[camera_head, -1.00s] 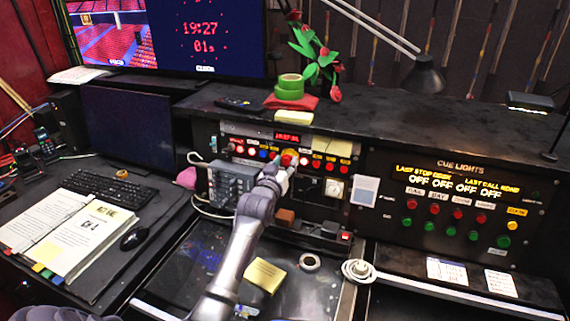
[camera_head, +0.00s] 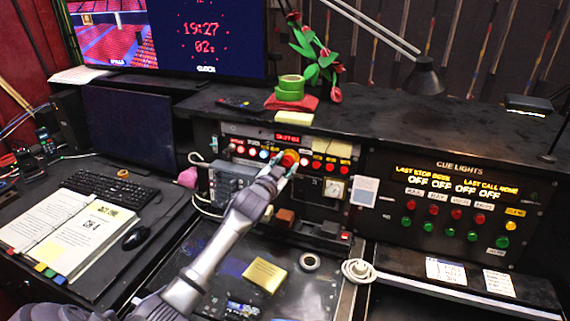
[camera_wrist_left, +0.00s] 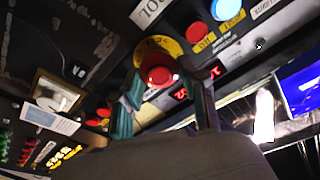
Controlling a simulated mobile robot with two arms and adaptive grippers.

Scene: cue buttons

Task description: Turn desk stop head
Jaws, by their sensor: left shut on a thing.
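The desk stop head is a red mushroom button (camera_head: 289,158) on a yellow surround, on the upright panel at the middle of the desk. In the left wrist view the red head (camera_wrist_left: 157,72) sits between my fingers, with its yellow plate (camera_wrist_left: 158,45) behind it. My left gripper (camera_head: 281,169) reaches up to the panel and is shut on the head; the left wrist view shows its fingers (camera_wrist_left: 160,95) on either side. Part of the head is hidden by the gripper in the head view. My right gripper is not in view.
A row of small lit buttons (camera_head: 252,152) runs beside the head under a red display (camera_head: 287,137). A grey box (camera_head: 229,183) juts out to the left. The cue lights panel (camera_head: 455,205) stands right.

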